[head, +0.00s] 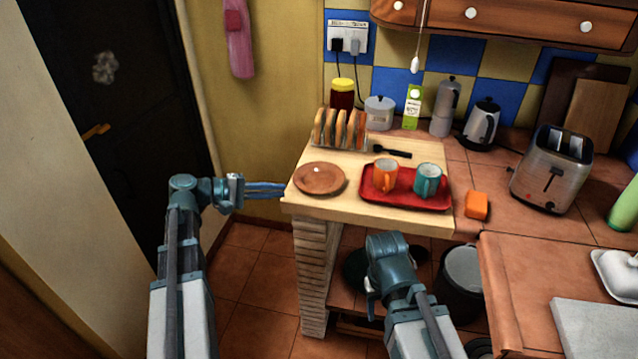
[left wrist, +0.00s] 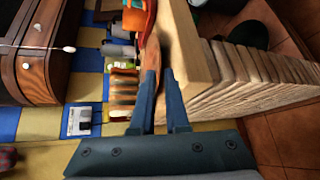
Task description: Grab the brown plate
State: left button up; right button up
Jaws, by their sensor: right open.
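The brown plate (head: 319,180) lies flat near the left end of the light wooden board on the counter. In the left wrist view the plate (left wrist: 152,60) shows nearly edge-on, just past the fingertips. My left gripper (head: 286,188) is level beside the counter's left edge, its fingers pointing right at the plate's near-left rim. Its two fingers (left wrist: 159,72) are apart with nothing visibly clamped. I cannot tell whether they touch the plate. My right gripper (head: 372,300) is low in front of the counter, away from the plate, open, mostly hidden by its own wrist.
A red tray (head: 378,198) with an orange mug (head: 384,176) and a teal mug (head: 427,180) stands right of the plate. A toast rack (head: 340,130) is behind it. An orange block (head: 476,206) lies farther right.

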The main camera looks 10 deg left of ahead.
aim_at(309, 191)
pick_arm(q)
jog(key=shift+x, duration=1)
pick_arm(e)
jog(key=shift+f, duration=0.25)
pick_arm(q)
jog(key=shift+d, duration=0.1)
jog(key=x, duration=0.2)
jog(key=b+x, duration=0.1)
jog(key=x, duration=0.2)
jog(key=shift+s+d+r, duration=0.15)
jog(key=shift+s+d, duration=0.1)
jog(key=shift+d, duration=0.05)
grip_shut()
pick_arm(e)
jog(key=shift+f, duration=0.5)
pick_arm(q)
jog(key=shift+r, duration=0.1)
